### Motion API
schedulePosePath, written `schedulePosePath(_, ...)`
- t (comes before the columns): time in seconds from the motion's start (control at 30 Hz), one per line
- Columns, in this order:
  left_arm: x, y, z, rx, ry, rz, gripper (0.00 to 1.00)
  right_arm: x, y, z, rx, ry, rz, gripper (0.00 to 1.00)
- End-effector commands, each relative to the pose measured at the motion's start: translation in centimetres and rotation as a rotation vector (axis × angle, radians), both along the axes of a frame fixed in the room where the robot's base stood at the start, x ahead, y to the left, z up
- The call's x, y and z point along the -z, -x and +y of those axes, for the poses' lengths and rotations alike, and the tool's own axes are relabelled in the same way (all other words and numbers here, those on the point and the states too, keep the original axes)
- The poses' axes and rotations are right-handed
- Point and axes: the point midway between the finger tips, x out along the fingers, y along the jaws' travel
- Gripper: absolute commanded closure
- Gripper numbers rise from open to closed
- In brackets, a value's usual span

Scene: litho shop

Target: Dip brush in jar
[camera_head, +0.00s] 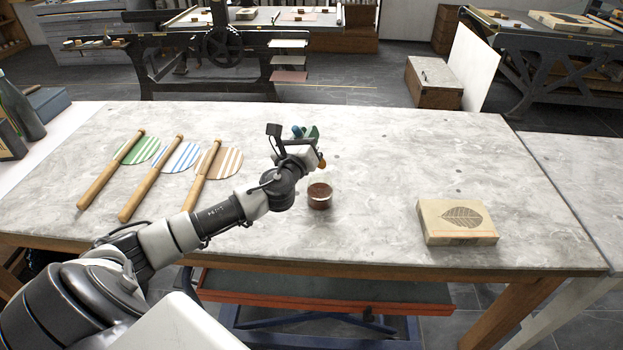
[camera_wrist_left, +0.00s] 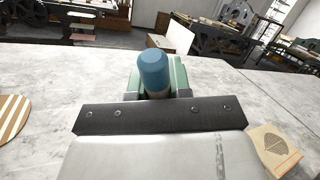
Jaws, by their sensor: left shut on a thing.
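The jar (camera_head: 320,196) stands on the stone-topped table near its middle. It looks like clear glass with dark reddish-brown contents in its lower part. My left gripper (camera_head: 309,137) is above the jar, its green fingers shut on the brush. The brush's blue rounded handle end (camera_wrist_left: 153,68) stands up between the green fingers in the left wrist view. In the head view, the blue handle (camera_head: 297,131) shows beside the fingers. The brush's lower end is largely hidden by the gripper, so I cannot tell whether it touches the jar. My right gripper is not in view.
Several striped round pieces, green (camera_head: 140,151), blue (camera_head: 183,157) and brown (camera_head: 228,162), lie at the left with wooden rollers (camera_head: 110,170) beside them. A block with a leaf print (camera_head: 455,222) lies at the right. The table between jar and block is clear.

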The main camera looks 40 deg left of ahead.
Motion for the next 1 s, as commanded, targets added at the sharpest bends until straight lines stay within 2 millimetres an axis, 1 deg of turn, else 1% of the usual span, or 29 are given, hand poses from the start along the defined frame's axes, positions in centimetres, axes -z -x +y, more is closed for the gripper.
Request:
schedulePosePath(0.47, 0.0, 0.0, 0.0, 0.000, 0.000, 0.000, 1.00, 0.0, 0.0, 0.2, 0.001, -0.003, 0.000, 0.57)
schedulePosePath(0.57, -0.3, 0.0, 0.0, 0.000, 0.000, 0.000, 1.00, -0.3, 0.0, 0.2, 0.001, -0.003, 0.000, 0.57)
schedulePosePath(0.67, -1.0, 0.0, 0.0, 0.000, 0.000, -0.001, 1.00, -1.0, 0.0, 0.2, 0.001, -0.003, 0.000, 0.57)
schedulePosePath(0.9, -3.5, 0.0, 0.0, 0.000, 0.001, 0.000, 1.00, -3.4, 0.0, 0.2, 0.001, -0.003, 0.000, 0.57)
schedulePosePath(1.0, -4.1, 0.0, 0.0, 0.001, 0.001, 0.001, 1.00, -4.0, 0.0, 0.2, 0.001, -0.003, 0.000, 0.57)
